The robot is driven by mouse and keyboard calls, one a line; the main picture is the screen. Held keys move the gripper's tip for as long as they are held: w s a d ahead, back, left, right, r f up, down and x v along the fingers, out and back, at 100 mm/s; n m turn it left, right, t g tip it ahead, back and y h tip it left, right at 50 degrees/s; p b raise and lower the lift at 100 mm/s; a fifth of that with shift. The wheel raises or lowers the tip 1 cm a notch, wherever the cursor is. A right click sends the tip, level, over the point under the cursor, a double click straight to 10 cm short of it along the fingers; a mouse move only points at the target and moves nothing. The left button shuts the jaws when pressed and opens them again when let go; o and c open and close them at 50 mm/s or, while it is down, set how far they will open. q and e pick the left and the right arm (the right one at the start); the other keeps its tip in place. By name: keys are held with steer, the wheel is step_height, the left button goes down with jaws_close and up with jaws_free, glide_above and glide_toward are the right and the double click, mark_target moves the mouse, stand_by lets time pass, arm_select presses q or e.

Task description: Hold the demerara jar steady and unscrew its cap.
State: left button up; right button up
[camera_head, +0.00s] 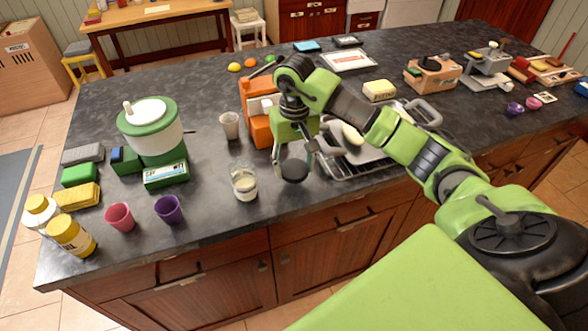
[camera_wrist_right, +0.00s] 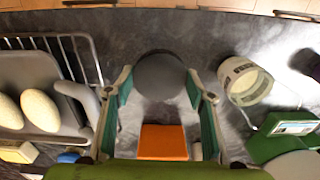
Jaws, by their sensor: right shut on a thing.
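My right gripper (camera_head: 293,158) is shut on a dark grey round cap (camera_head: 293,171), near the counter's front edge. In the right wrist view the cap (camera_wrist_right: 160,76) lies between the two fingertips, its flat face towards the camera. No jar shows under it. A clear glass jar (camera_head: 244,184) with pale contents stands upright to the left of the gripper, apart from it. It also shows in the right wrist view (camera_wrist_right: 245,82), with a label too small to read surely and an open-looking top. My left gripper is not in view, and nothing visible holds the jar.
An orange machine (camera_head: 257,105) stands behind the gripper. A wire rack with a grey tray (camera_head: 365,158) is close on its right. A grey cup (camera_head: 229,125), green-white dispenser (camera_head: 152,128) and purple cup (camera_head: 169,209) stand left. Bare counter (camera_head: 215,185) lies left of the jar.

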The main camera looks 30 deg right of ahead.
mark_target(294, 167)
steer(key=shift+w+d+f, duration=0.1)
steer(key=shift+w+f, duration=0.05)
steer(key=shift+f, duration=0.2)
steer(key=shift+f+p, duration=0.95)
steer(key=shift+p, duration=0.05)
steer(key=shift+f, duration=0.6)
steer(key=shift+w, duration=0.1)
steer(key=shift+f, duration=0.25)
steer(key=o, duration=1.2)
steer(key=shift+r, duration=0.1)
